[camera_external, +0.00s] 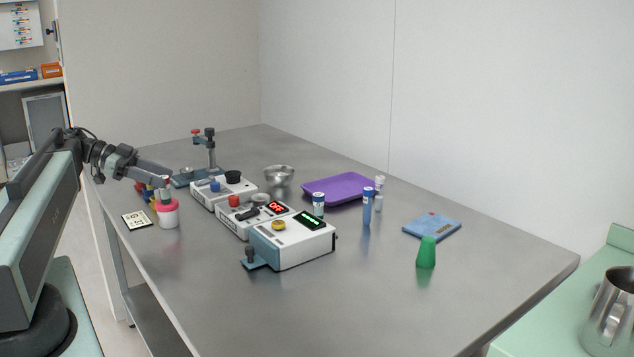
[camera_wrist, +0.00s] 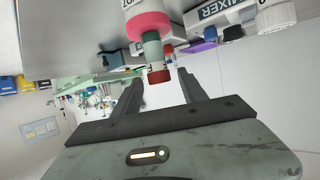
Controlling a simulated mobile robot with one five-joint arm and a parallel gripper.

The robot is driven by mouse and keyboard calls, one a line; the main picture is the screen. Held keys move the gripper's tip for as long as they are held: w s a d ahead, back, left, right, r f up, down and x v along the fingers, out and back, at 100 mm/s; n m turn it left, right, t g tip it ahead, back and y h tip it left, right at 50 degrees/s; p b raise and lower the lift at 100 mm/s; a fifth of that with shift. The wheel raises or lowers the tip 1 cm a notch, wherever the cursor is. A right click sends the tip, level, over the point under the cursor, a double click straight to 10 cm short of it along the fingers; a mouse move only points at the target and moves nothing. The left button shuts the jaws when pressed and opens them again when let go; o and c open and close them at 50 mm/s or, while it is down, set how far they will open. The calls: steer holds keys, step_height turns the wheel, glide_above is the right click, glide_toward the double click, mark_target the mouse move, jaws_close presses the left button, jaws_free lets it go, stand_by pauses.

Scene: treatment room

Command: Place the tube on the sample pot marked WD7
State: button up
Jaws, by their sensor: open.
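The tube (camera_wrist: 152,50), grey-green with a dark red cap, stands on the pink lid of a white sample pot (camera_wrist: 147,25). A gap shows between the cap and each finger.
A black-and-white card (camera_external: 137,220) lies left of the pot. White devices (camera_external: 292,245) stand right of it, with a clamp stand (camera_external: 211,152) behind. The front table area is clear.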

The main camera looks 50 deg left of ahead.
steer(key=p+v, duration=0.2)
steer(key=v, duration=0.5)
steer(key=shift+s, duration=0.2)
